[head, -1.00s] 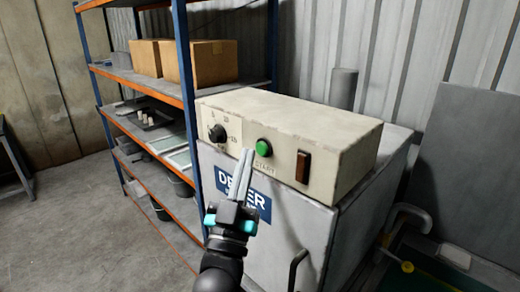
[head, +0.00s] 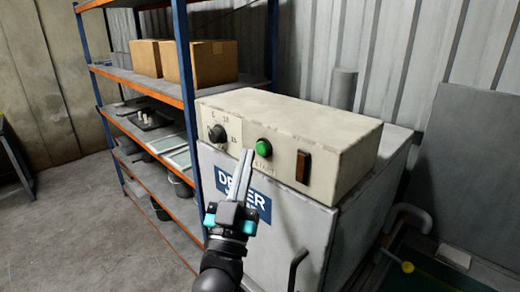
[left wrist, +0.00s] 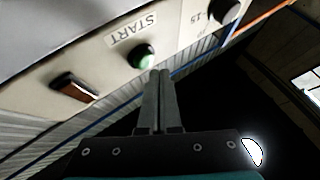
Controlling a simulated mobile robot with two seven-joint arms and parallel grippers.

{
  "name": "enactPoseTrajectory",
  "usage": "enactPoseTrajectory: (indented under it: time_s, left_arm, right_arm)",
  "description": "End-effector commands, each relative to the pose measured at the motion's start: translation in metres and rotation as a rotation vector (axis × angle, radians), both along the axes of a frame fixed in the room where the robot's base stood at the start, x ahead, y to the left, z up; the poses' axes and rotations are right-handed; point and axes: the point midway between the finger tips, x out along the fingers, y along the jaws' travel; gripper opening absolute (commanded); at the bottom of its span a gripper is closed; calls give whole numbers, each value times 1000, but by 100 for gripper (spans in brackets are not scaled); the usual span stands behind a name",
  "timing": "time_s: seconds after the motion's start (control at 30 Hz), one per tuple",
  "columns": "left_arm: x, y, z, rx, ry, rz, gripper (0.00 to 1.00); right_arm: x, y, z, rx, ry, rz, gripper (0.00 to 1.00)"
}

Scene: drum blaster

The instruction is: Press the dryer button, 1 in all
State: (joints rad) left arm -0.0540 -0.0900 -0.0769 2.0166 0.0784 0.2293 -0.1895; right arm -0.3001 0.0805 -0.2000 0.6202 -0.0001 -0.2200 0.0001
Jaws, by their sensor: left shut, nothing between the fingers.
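The dryer (head: 290,235) is a grey cabinet with a beige control box (head: 340,155) on top. The green START button (head: 264,149) is on the front of the box, between a black dial (head: 217,134) and a brown rocker switch (head: 303,167). My left gripper (head: 246,153) is shut and empty, its fingertips just left of the button in the head view. In the left wrist view the fingertips (left wrist: 159,74) are close below the green button (left wrist: 141,57). I cannot tell whether they touch it. My right gripper is not in view.
A blue and orange shelf rack (head: 185,90) stands left of the dryer, with cardboard boxes (head: 212,63) and trays. A grey panel (head: 465,165) stands at the right. The dryer door handle (head: 297,268) sticks out below. Open floor (head: 70,225) lies at the left.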

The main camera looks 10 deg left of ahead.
Motion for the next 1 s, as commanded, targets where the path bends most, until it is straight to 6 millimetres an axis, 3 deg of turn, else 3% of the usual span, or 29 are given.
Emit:
enactPoseTrajectory:
  time_s: [1.0]
  left_arm:
    - [8,-5,0,0,0,0,0]
  right_arm:
    - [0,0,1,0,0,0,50]
